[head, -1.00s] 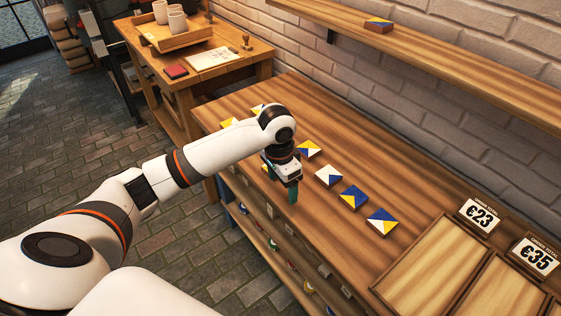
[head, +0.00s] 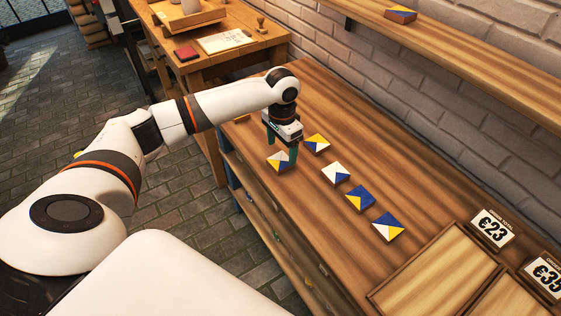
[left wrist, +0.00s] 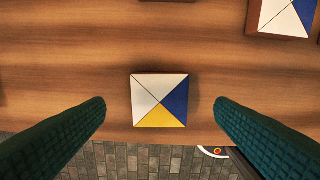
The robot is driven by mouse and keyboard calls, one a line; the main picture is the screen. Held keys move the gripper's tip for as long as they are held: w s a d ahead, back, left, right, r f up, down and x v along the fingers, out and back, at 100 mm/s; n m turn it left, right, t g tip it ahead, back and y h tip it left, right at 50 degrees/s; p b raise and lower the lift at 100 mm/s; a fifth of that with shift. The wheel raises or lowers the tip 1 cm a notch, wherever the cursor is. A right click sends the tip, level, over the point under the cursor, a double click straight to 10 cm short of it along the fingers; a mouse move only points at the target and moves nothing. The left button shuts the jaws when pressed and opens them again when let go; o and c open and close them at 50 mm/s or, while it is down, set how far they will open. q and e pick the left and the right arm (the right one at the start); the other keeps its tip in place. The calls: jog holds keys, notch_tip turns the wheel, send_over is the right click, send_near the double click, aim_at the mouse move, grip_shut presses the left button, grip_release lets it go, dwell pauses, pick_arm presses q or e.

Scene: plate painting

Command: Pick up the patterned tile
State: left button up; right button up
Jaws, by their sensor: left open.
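Several patterned tiles lie on the wooden counter (head: 440,190). One tile, white with blue and yellow triangles (head: 281,162), lies near the counter's front edge. It also shows in the left wrist view (left wrist: 160,101), flat and centred between the fingers. My left gripper (head: 281,150) is above and just behind this tile, fingers pointing down, open and empty. In the left wrist view the green fingertips (left wrist: 160,108) stand apart on both sides of the tile without touching it. My right gripper is not in view.
Framed trays (head: 432,272) with price signs (head: 493,228) are at the right. Another tile (head: 400,14) is on the shelf.

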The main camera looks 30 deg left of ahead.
aim_at(282, 159)
pick_arm(q)
notch_tip(282, 159, down, 4)
jog(key=shift+f, duration=0.1)
jog(key=c, duration=1.1)
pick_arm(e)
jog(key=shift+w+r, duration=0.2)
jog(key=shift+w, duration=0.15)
